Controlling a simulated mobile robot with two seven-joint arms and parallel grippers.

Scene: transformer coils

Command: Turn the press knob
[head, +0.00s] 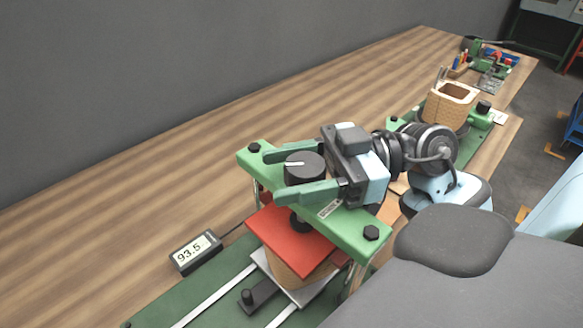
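The press knob (304,168) is a round black knob with a white mark line, on top of the green press beam (371,229). My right gripper (283,178) reaches in from the right, with one green finger on the far side of the knob and one on the near side. I cannot tell whether the fingers touch the knob. Below the beam, a red plate (290,242) lies on a tan coil (284,268), which is mostly hidden. My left gripper is not in view.
A display (195,252) reading 93.5 sits left of the press. A green base with rails (215,300) runs under the press. Another tan coil (449,104) stands on a green fixture further back. Tools lie at the table's far end. The table's left side is clear.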

